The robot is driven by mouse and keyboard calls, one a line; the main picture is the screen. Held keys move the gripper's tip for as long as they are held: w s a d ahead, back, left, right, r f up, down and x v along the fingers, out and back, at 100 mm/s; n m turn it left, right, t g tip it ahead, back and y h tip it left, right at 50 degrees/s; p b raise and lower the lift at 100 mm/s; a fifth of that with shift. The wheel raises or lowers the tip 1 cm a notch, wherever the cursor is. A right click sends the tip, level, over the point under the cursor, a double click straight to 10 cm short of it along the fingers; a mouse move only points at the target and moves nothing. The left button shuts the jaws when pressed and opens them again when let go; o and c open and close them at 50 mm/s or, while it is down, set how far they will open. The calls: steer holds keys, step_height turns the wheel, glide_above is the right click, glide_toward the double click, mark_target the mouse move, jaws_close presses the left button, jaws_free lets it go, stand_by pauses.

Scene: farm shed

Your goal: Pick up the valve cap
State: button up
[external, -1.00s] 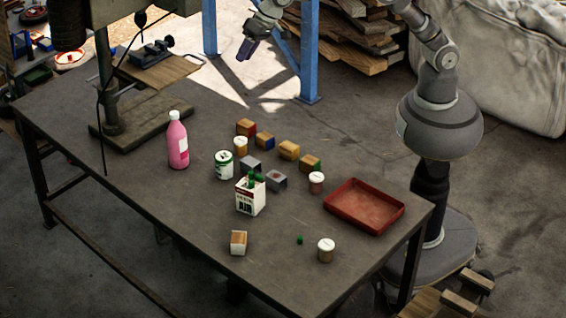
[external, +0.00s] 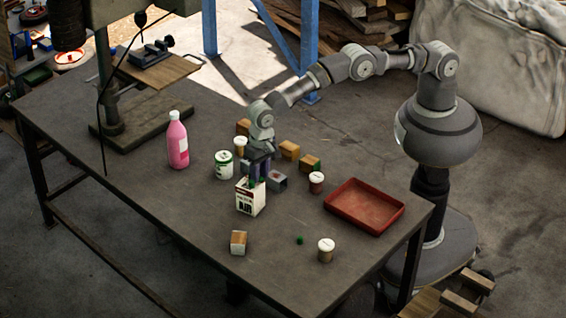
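A small green piece (external: 300,240), which looks like a valve cap, lies alone on the table near the front edge. A white open box (external: 250,198) with dark lettering stands on the table; earlier several green pieces showed at its top, and a bit of green (external: 252,183) still shows there. My gripper (external: 260,178) points down right over the box's opening, its dark fingers at the level of the top. The fingers and the green pieces overlap in this view, so I cannot tell whether they are open or hold anything.
Close around the gripper stand small wooden blocks (external: 289,150), grey blocks (external: 278,181), a green-and-white can (external: 223,164) and lidded jars (external: 316,182). A pink bottle (external: 178,141) stands left, a red tray (external: 342,210) right.

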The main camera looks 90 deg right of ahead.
steer(key=shift+f, duration=0.3)
steer(key=shift+r, duration=0.15)
steer(key=shift+c, duration=0.4)
jaws_close()
